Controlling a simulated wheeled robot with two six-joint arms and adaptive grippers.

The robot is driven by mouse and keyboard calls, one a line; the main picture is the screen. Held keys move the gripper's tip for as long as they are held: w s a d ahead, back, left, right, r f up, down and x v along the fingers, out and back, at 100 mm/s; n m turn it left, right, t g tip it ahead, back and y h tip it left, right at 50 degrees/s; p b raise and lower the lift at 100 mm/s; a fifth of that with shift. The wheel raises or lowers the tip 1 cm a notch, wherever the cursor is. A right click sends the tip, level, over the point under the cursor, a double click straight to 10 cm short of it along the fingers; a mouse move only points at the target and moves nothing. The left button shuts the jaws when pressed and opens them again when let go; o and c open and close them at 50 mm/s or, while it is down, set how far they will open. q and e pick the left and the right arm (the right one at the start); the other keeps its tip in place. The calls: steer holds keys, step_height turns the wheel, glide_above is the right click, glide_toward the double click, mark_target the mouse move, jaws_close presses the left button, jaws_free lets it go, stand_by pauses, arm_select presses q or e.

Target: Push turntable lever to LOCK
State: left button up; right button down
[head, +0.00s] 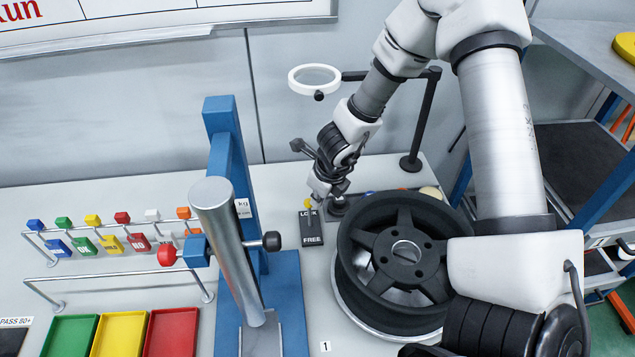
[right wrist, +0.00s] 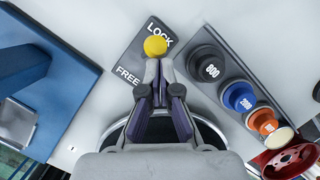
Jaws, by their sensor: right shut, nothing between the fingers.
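The turntable lever shows as a yellow knob (right wrist: 155,46) in the right wrist view, close to the word LOCK on a dark LOCK/FREE plate (right wrist: 135,62). In the head view the yellow knob (head: 308,203) is near the LOCK end of the plate (head: 312,228). My right gripper (right wrist: 160,64) is shut and empty, its fingertips right at the knob; I cannot tell whether they touch. The turntable (head: 347,300) carries a black wheel (head: 365,240) to the right of the plate. My left gripper is not in view.
A blue stand with a silver cylinder (head: 232,245) rises left of the plate. A dark rack of labelled knobs (right wrist: 208,70) stands right of the fingers. A magnifier lamp (head: 314,79) is behind. Coloured trays (head: 120,332) lie at front left.

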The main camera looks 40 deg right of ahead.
steer(key=shift+s+a+r, duration=0.15)
steer(key=shift+s+r, duration=0.05)
steer(key=shift+r, duration=0.2)
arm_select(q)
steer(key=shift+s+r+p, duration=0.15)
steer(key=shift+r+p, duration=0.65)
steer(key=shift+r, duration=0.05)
arm_select(e)
steer(key=shift+r, duration=0.6)
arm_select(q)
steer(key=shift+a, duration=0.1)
